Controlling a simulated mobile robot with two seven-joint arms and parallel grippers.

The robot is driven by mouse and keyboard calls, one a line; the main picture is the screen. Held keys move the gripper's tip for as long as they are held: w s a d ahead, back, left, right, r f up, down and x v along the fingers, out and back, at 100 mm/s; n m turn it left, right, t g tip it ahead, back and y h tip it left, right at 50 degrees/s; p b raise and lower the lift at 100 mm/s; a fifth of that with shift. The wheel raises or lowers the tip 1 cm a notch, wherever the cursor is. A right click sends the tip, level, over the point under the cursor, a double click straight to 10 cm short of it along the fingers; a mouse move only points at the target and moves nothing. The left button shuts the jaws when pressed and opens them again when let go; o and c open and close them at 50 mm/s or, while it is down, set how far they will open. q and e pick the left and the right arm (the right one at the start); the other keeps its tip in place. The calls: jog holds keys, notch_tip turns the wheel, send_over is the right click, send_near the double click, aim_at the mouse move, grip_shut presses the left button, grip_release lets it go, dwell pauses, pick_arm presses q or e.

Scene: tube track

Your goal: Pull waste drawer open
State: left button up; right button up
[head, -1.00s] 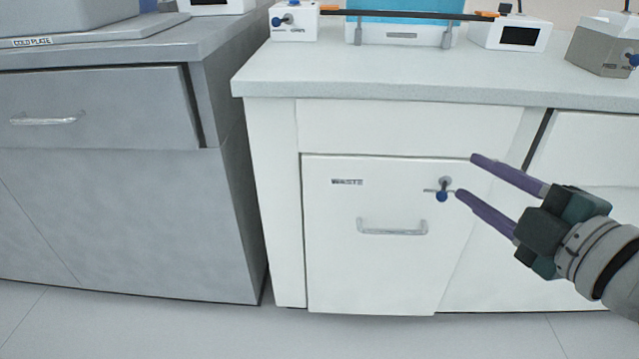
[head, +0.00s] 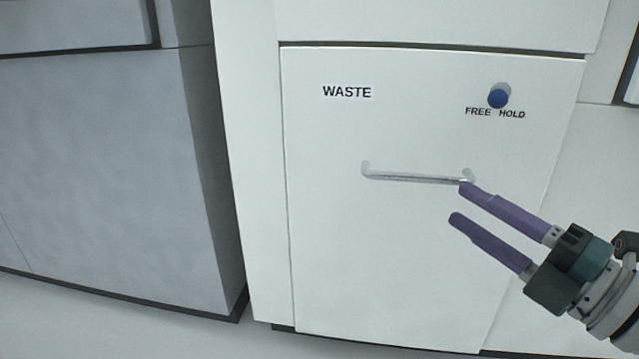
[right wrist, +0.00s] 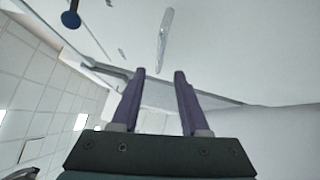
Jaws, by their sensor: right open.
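The waste drawer (head: 390,260) is a white front labelled WASTE, and it looks shut, flush with the cabinet. Its thin silver bar handle (head: 412,178) runs nearly level across the upper half. Above the handle at right is a blue knob (head: 498,97) marked FREE and HOLD. My right gripper (head: 458,203) is open, with purple fingers just below the handle's right end. The upper finger overlaps that end in the head view; I cannot tell if it touches. In the right wrist view the handle (right wrist: 165,38) lies beyond the fingertips, with nothing between them. My left gripper is out of view.
A grey cabinet (head: 95,180) stands at the left, with a dark gap between it and the white cabinet. The floor (head: 130,325) in front is clear. A white panel (head: 440,20) lies above the waste drawer.

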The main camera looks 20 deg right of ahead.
aim_at(422, 181)
jog(key=b+x, duration=0.3)
jog(key=x, duration=0.5)
jog(key=shift+w+a+r, duration=0.1)
jog(key=shift+w+a, duration=0.05)
jog(key=shift+w, duration=0.15)
grip_shut()
dwell(1.0)
